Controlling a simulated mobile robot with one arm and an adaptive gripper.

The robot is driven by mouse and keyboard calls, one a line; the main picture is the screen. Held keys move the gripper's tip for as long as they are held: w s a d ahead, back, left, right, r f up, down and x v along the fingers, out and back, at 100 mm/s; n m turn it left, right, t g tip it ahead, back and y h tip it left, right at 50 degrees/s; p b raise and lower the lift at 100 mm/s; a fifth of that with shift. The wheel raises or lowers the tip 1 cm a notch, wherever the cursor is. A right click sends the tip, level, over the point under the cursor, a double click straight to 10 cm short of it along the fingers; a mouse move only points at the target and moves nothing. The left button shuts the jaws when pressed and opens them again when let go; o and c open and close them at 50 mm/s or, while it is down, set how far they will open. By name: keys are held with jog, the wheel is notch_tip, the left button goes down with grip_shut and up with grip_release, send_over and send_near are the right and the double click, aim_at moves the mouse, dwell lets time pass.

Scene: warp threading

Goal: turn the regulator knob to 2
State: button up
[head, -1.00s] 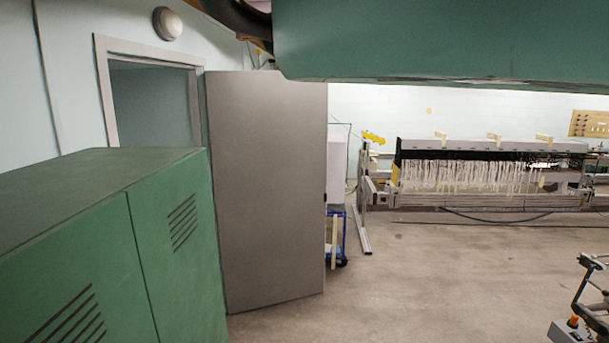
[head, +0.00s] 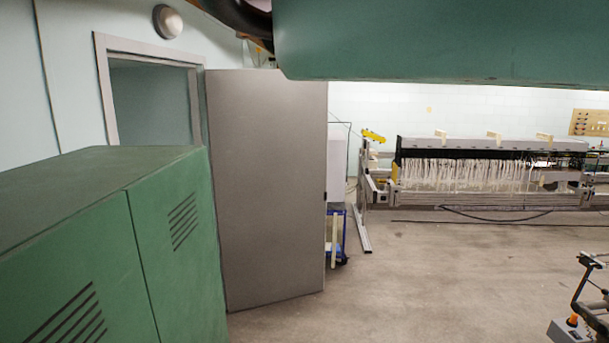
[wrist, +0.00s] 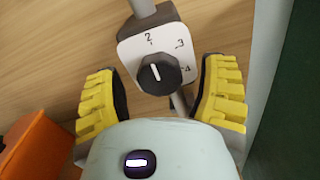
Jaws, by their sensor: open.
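The regulator knob (wrist: 159,74) is a dark round dial on a pale plate (wrist: 131,51) with the numbers 2, 3 and 4 visible, in the wrist view. Its white mark points up and slightly left, towards the 2. My gripper (wrist: 162,88) is open, with one yellow ribbed fingertip to the left of the knob and one to the right. Gaps show between both fingertips and the knob. The plate's lower left is partly hidden. The head view shows neither the gripper nor the knob.
An orange object (wrist: 35,145) lies left of my gripper over a wooden surface (wrist: 50,50). A dark green surface (wrist: 290,120) is at the right. In the head view, green lockers (head: 90,240) stand at front left, a grey door (head: 265,190) behind, a loom (head: 490,170) farther back. Open floor lies between.

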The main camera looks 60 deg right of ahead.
jog(key=v, duration=1.2)
dwell(0.5)
dwell(0.5)
